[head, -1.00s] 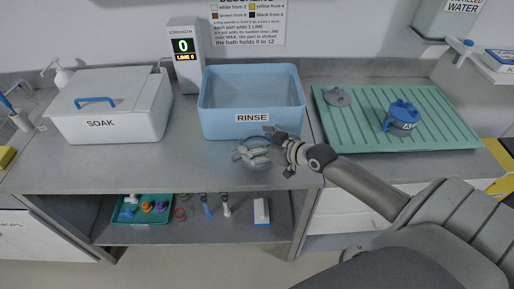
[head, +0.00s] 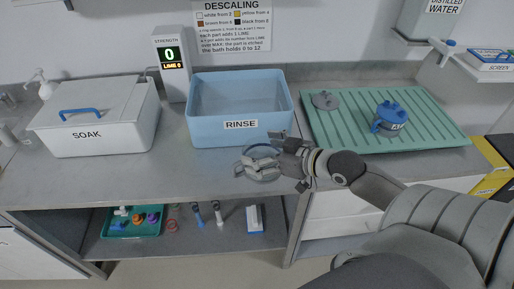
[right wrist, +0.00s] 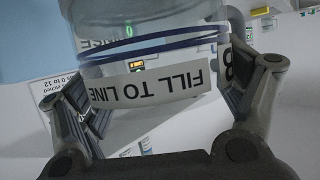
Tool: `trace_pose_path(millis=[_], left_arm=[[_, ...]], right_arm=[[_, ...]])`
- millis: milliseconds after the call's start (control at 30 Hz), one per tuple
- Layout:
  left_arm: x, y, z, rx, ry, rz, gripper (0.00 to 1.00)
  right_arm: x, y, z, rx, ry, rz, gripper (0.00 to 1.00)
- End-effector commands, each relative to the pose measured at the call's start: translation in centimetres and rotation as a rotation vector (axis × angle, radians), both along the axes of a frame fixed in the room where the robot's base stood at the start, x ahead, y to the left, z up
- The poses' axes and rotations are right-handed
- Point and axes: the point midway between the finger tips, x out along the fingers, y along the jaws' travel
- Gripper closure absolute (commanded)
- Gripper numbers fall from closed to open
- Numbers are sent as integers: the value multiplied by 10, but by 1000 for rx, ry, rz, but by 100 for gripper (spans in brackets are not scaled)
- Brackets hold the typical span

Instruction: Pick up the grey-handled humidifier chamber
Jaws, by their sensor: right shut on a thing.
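The grey-handled humidifier chamber (head: 258,166) is a clear, round vessel with grey parts on top, in front of the blue rinse tub in the head view. In the right wrist view the clear chamber (right wrist: 150,85) fills the space between my fingers, with a blue line and an upside-down FILL TO LINE label. My right gripper (head: 286,158) is shut on its side, one finger on each side. I cannot tell how far its base is from the counter. A blue-handled chamber (head: 389,121) with a label stands on the green drain mat. My left gripper is not in view.
The rinse tub (head: 240,137) stands just behind the held chamber. A lidded SOAK bin (head: 95,130) is at left, beside the strength display (head: 170,60). The green ribbed mat (head: 430,135) at right also bears a grey part (head: 325,101). A shelf below holds a teal tray (head: 117,233).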

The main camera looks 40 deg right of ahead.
Motion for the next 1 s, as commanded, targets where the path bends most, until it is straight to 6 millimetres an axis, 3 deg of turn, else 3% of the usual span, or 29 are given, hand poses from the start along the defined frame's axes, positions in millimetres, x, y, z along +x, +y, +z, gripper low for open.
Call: trace_pose_path(millis=[500,767,1000], left_arm=[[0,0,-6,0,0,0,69],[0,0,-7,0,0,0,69],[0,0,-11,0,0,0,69]], right_arm=[[-36,5,17,1,-2,1,47],[-43,6,19,2,-4,0,47],[-38,9,7,7,-7,22,47]])
